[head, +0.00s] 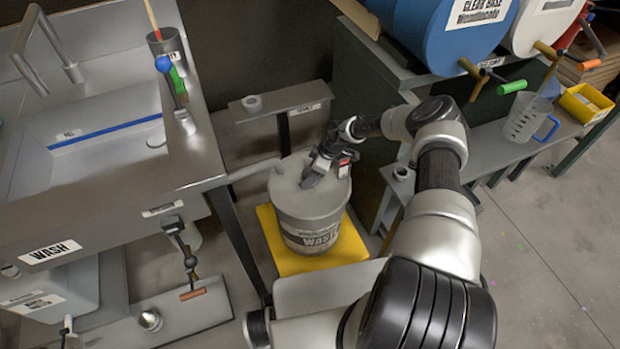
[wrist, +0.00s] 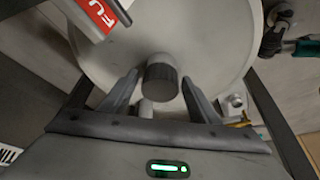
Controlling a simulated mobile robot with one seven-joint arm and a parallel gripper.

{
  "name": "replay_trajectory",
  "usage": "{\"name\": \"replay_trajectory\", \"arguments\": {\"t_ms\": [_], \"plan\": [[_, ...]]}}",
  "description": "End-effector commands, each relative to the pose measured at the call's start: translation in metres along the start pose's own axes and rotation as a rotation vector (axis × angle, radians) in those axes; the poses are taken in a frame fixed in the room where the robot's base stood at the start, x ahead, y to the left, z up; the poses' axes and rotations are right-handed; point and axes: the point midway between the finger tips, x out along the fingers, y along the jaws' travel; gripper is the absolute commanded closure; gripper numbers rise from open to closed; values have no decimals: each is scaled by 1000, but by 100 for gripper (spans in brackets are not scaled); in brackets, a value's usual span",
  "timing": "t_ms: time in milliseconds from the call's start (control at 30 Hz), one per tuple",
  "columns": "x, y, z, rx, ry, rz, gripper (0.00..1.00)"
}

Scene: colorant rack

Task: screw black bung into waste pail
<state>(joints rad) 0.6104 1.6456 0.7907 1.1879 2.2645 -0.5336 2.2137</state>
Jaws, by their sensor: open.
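The waste pail (head: 318,232) is a grey bucket with a label, standing on a yellow base. Its round grey top fills much of the wrist view (wrist: 215,45). My gripper (head: 310,181) is over the pail's top. In the wrist view, my gripper (wrist: 160,82) is open, with one finger on each side of a dark, ridged cylinder (wrist: 161,85) that looks like the black bung. Gaps show between it and both fingers. I cannot tell how deep it sits in the pail's top. The bung is hidden or too small in the head view.
A steel wash sink (head: 105,150) stands to the left, with a pipe (head: 255,171) reaching toward the pail. A shelf (head: 275,112) with a small grey ring is behind. Blue (head: 440,40) and white drums lie at the upper right. The yellow base (head: 278,257) lies under the pail.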

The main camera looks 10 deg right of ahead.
Motion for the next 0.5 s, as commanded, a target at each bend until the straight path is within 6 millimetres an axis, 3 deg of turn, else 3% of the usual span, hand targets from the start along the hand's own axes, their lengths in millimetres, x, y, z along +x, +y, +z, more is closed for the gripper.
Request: {"name": "replay_trajectory", "arguments": {"t_ms": [500], "plan": [[4,1,2,-207,1,-86,44]]}}
